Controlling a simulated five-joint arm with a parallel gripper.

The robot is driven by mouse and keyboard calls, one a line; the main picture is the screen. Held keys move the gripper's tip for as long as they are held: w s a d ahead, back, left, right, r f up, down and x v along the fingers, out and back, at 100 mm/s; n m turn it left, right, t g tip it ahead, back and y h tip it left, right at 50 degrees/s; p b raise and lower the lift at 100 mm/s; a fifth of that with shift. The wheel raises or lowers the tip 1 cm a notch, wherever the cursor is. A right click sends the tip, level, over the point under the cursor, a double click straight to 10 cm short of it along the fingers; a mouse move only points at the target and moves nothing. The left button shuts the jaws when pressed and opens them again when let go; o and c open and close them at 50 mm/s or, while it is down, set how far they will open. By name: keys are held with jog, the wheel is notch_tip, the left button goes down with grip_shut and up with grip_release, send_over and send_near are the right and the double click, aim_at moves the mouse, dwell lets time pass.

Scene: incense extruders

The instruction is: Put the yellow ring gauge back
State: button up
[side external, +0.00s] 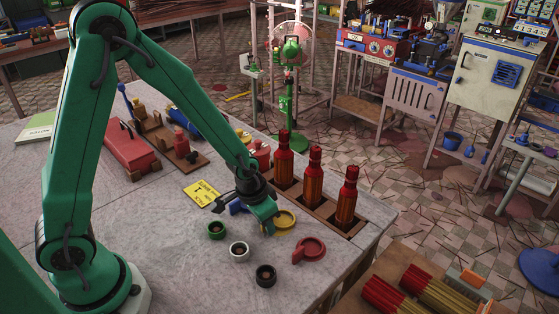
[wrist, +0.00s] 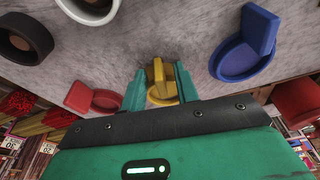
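The yellow ring gauge (side external: 286,219) lies on the grey table, just right of my gripper (side external: 266,219) in the side view. It is a flat disc with an upright tab. In the wrist view the yellow gauge (wrist: 158,72) shows between the two teal fingers of my gripper (wrist: 160,86). The fingers stand apart, with a gap on each side of the tab, so the gripper looks open around it. Whether either finger touches the gauge is hard to tell. Part of the disc is hidden by my gripper.
A red gauge (side external: 310,248) and a blue gauge (wrist: 243,45) lie on either side. Green (side external: 216,230), white (side external: 239,251) and black (side external: 265,275) rings stand nearby. A wooden rack (side external: 322,216) holds red-topped extruders behind. A yellow card (side external: 201,194) lies left.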

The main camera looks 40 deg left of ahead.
jog(key=v, duration=1.2)
dwell(0.3)
dwell(0.5)
jog(key=s+a+r+n+t, duration=0.2)
jog(key=s+a+r, duration=0.4)
jog(key=s+r, duration=0.6)
jog(key=shift+s+r+t, duration=0.25)
jog(key=shift+s+t, duration=0.05)
jog(key=shift+t, duration=0.2)
